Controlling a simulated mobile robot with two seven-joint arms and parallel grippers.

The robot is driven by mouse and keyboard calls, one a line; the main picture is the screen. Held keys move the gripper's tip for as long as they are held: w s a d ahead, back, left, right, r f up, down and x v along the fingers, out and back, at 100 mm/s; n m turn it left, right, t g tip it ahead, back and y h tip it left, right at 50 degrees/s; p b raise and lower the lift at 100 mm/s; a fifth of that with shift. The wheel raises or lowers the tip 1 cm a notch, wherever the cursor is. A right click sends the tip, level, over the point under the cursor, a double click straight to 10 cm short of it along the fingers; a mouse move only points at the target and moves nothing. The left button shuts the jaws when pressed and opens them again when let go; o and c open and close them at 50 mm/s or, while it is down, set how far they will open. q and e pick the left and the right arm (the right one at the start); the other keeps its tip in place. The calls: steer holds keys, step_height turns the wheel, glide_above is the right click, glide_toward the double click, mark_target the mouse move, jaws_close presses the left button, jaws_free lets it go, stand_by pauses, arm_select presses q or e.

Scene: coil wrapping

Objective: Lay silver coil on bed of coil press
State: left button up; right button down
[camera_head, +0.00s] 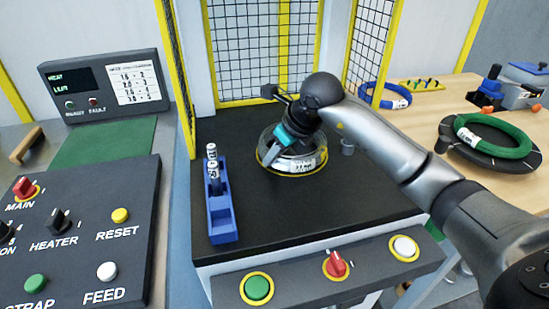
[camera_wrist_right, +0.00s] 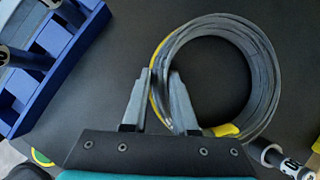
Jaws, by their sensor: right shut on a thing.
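The silver coil (camera_head: 309,157), a grey ring with a white label, is at the black bed (camera_head: 270,218) of the coil press. It also shows as a ring in the right wrist view (camera_wrist_right: 262,72). Yellow shows along its lower edge. My right gripper (camera_head: 272,153) reaches down over the coil's left side. In the right wrist view its fingers (camera_wrist_right: 163,88) straddle the coil's wall, one outside and one inside, shut on it. Whether the coil's underside fully touches the bed is hard to tell. My left gripper is not in view.
A yellow-framed mesh guard (camera_head: 262,50) encloses the back. Buttons line the front panel (camera_head: 300,281). A green coil (camera_head: 494,136) lies on the right table.

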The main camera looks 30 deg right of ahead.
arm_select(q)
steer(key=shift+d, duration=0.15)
arm_select(e)
steer(key=c, duration=0.7)
jaws_free()
steer(key=shift+f, duration=0.15)
steer(key=shift+s+d+r, duration=0.1)
steer(key=shift+s+r, duration=0.05)
steer(key=shift+r, duration=0.25)
steer(key=p+v, duration=0.1)
steer(key=v, duration=0.1)
steer(key=shift+s+r, duration=0.1)
steer(key=shift+r, duration=0.15)
arm_select(q)
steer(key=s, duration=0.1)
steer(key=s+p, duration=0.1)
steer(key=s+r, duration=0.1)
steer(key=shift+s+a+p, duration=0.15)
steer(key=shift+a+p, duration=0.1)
steer(key=shift+p, duration=0.05)
arm_select(e)
steer(key=v, duration=0.8)
steer(key=shift+s+r, duration=0.2)
steer(key=shift+r, duration=0.1)
